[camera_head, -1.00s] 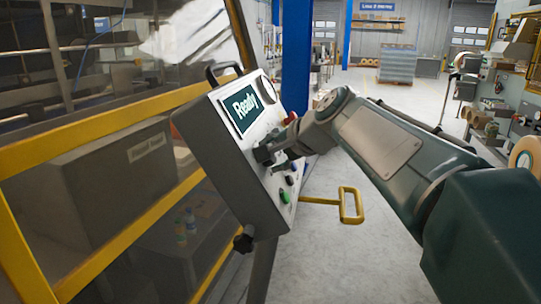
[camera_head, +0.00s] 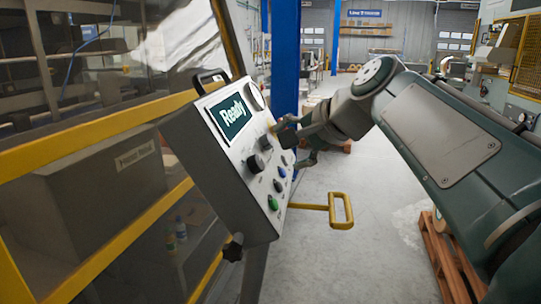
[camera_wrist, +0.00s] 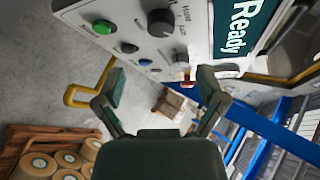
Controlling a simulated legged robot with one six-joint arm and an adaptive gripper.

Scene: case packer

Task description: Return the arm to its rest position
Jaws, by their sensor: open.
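My gripper (camera_head: 298,146) is open and empty in the head view, just to the right of the control panel (camera_head: 205,160) and apart from its knobs as far as I can tell. My arm reaches in from the right. In the wrist view my gripper (camera_wrist: 160,103) shows its two fingers spread wide with nothing between them. The panel (camera_wrist: 200,40) crosses the top of that view, with a green button (camera_wrist: 103,27) and a black knob (camera_wrist: 160,23). The panel's screen (camera_head: 231,115) reads "Ready".
A yellow handle (camera_head: 340,210) juts from the panel's right side. A yellow-framed guard (camera_head: 100,130) stands at left. A blue post (camera_head: 285,60) rises behind the panel. A wooden pallet (camera_head: 445,260) lies under my arm; in the wrist view it carries several rolls (camera_wrist: 68,158). Floor lies clear beyond the handle.

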